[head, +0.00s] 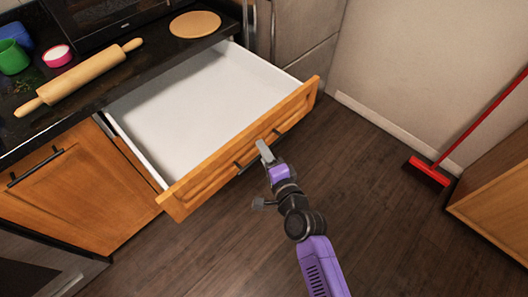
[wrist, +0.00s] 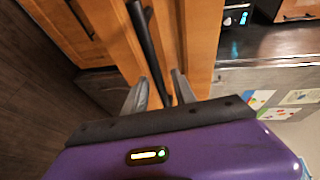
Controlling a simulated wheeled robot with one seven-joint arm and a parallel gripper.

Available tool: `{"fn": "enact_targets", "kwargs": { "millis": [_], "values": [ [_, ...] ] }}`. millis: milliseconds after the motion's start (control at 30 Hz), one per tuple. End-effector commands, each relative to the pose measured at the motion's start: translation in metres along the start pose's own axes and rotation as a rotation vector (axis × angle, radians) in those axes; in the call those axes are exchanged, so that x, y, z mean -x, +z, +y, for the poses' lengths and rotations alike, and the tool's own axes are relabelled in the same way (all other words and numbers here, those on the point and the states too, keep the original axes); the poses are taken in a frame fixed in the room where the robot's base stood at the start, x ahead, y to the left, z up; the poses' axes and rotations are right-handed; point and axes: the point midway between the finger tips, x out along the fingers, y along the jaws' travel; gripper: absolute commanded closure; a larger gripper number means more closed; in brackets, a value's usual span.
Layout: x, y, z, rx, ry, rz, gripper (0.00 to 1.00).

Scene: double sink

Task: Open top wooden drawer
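The top wooden drawer (head: 245,146) is pulled far out from under the counter in the head view. Its white inside is empty. A long dark bar handle (head: 262,149) runs along its front; it also shows in the wrist view (wrist: 143,40). My gripper (head: 265,152) is at the middle of this handle. In the wrist view my gripper's two fingers (wrist: 157,90) stand apart on either side of the handle's end. The handle lies between them, and I see a gap beside it. Part of the handle is hidden by my gripper in the head view.
A red broom (head: 429,171) leans at the right near a wooden cabinet (head: 495,205). The floor (head: 210,250) before the drawer is clear.

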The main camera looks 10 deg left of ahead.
Motion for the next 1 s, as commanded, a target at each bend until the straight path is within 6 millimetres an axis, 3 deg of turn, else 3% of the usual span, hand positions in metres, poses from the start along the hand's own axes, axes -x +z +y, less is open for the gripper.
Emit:
{"fn": "enact_targets", "kwargs": {
  "millis": [267, 700, 1000],
  "values": [
    [0.01, 0.0, 0.001, -0.001, 0.001, 0.0, 0.68],
    [0.071, 0.0, 0.001, -0.001, 0.001, 0.0, 0.68],
    [0.079, 0.0, 0.0, 0.0, 0.0, 0.0, 0.68]
  ]
}}
